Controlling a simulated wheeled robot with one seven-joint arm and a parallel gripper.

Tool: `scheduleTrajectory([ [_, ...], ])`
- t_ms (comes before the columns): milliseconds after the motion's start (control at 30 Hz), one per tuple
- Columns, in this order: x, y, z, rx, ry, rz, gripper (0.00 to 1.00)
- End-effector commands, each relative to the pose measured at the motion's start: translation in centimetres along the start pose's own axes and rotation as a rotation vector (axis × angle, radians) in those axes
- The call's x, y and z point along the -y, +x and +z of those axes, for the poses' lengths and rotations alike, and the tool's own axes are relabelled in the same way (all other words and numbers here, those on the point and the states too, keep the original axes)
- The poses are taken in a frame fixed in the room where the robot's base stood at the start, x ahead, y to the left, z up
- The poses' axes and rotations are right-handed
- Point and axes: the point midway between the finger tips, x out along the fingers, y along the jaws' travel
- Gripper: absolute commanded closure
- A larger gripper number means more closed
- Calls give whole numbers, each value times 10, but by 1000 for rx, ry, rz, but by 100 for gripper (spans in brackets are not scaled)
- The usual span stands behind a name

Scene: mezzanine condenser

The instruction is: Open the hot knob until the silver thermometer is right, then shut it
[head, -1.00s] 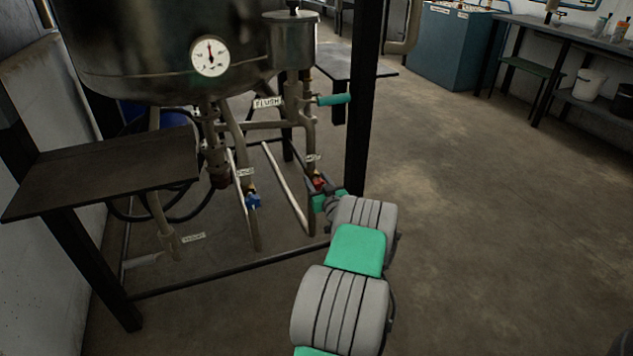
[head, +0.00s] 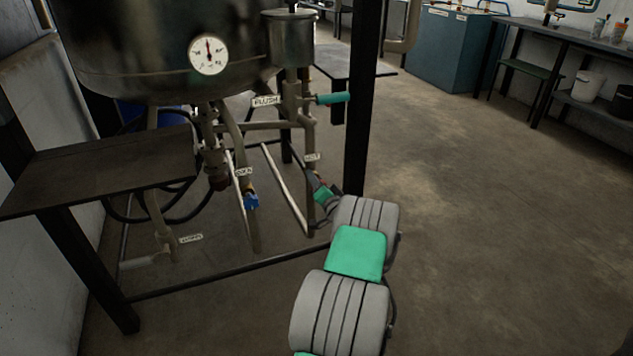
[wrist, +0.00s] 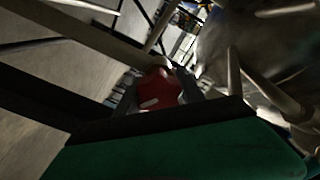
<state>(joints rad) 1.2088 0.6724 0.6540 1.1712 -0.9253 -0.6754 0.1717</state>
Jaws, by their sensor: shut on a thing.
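The red hot knob (wrist: 158,92) shows in the wrist view between the fingers of my gripper (wrist: 155,98), which is shut on it. In the head view my gripper (head: 318,186) is at the pipe under the hot label (head: 311,157), and the knob is mostly hidden by it. The silver thermometer (head: 208,55) is a round white dial on the front of the metal vessel (head: 150,50). Its needle points nearly straight up; the scale figures are too small to read.
A blue knob (head: 251,200) sits on the pipe to the left. A teal handle (head: 333,98) sticks out near the flush label (head: 265,101). A black post (head: 362,100) stands just right of the pipes. A dark shelf (head: 100,170) is at left. The floor at right is clear.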

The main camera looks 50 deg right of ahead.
Motion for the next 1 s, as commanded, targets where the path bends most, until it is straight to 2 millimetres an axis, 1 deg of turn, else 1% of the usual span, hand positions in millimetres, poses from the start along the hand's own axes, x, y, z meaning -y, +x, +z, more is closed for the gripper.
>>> scheduleTrajectory([
  [600,-2,0,0,0,582,0,95],
  [800,-3,0,1,0,749,0,95],
  [1000,-4,0,2,-1,875,1,95],
])
